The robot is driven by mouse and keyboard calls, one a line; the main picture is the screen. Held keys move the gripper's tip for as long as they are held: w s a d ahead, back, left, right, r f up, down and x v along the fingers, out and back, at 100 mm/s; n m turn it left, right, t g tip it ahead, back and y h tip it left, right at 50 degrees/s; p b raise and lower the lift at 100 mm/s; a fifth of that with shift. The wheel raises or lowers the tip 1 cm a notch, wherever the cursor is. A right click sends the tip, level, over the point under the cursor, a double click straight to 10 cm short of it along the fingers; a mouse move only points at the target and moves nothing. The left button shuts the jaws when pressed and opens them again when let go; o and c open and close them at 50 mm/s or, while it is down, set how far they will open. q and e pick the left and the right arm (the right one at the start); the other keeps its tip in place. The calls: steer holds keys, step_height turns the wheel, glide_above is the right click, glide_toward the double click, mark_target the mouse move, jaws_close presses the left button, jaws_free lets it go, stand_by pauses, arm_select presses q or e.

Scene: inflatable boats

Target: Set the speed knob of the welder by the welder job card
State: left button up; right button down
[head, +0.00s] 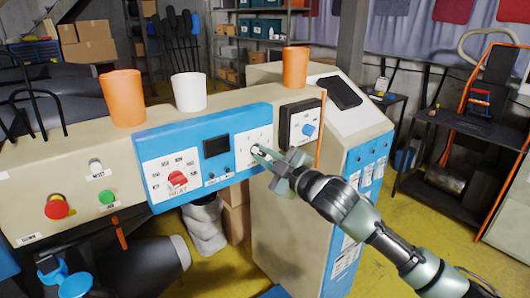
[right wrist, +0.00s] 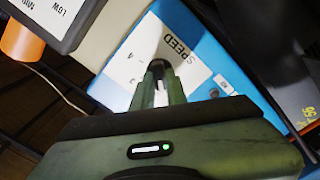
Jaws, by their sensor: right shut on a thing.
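The welder's blue control panel (head: 222,140) is set into the beige machine front. On its right part is a white speed plate (head: 245,160) with a small knob (head: 255,148). My right gripper (head: 263,153) is shut on that knob. In the right wrist view, the fingers (right wrist: 158,75) close at the knob in front of the plate marked SPEED (right wrist: 180,52). The fingers hide most of the knob, so its pointer setting cannot be read. A red heat knob (head: 177,179) is at the panel's left. I cannot make out a readable job card. My left gripper is not in view.
Two orange cups (head: 123,98) (head: 295,68) and a white cup (head: 189,92) stand on top. A black box with a blue knob (head: 308,130) is right of the speed plate. A red button (head: 57,207) and green button (head: 106,197) are at left.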

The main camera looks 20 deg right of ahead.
steer(key=shift+n+p, duration=0.8)
steer(key=shift+n, duration=1.5)
steer(key=shift+f, duration=0.1)
steer(key=c, duration=1.4)
jaws_free()
steer(key=shift+c, duration=0.2)
steer(key=b+v, duration=0.3)
steer(key=v, duration=0.4)
steer(key=shift+s, duration=0.35)
